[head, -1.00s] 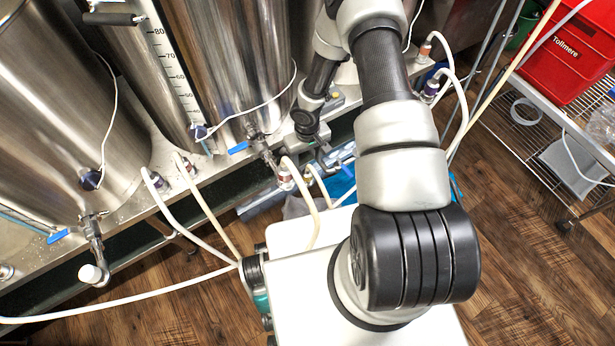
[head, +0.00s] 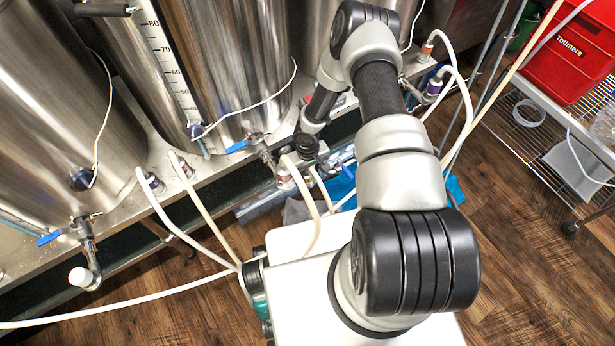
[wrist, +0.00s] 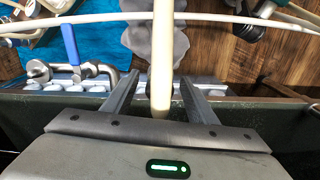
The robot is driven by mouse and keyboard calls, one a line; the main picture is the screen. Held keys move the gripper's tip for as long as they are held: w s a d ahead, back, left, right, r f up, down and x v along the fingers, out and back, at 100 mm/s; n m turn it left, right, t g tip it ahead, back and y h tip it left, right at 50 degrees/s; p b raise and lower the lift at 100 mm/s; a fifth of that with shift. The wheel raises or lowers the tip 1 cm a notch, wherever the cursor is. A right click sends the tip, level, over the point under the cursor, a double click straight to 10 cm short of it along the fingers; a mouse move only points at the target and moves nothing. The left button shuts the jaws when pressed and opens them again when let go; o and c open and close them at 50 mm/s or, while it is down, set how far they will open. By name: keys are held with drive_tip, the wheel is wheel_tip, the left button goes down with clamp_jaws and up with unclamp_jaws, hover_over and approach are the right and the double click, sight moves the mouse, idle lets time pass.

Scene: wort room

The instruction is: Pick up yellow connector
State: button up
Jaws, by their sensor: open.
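I cannot clearly make out a yellow connector in either view. A cream-yellow hose (wrist: 161,55) runs down the middle of the wrist view, and its lower end appears between the two fingers of my gripper (wrist: 158,92). The fingers are apart, and I cannot tell whether they touch the hose. In the head view my arm reaches toward the tank stand, and my gripper is mostly hidden behind the arm and fittings.
Steel tanks (head: 225,60) stand on a bench at the left and back. A blue-handled valve (wrist: 70,45), blue cloth (wrist: 25,65) and grey cloth (wrist: 150,30) lie near my gripper. White hoses (head: 150,298) cross the floor. A red crate (head: 568,50) sits on a rack.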

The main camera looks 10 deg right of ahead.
drive_tip(key=c, duration=1.2)
wheel_tip(320, 180, up, 10)
drive_tip(key=p, duration=0.2)
drive_tip(key=shift+p, duration=0.35)
drive_tip(key=shift+r, duration=0.15)
drive_tip(key=shift+r+p, duration=1.35)
drive_tip(key=shift+r, duration=0.8)
drive_tip(key=shift+w, duration=0.1)
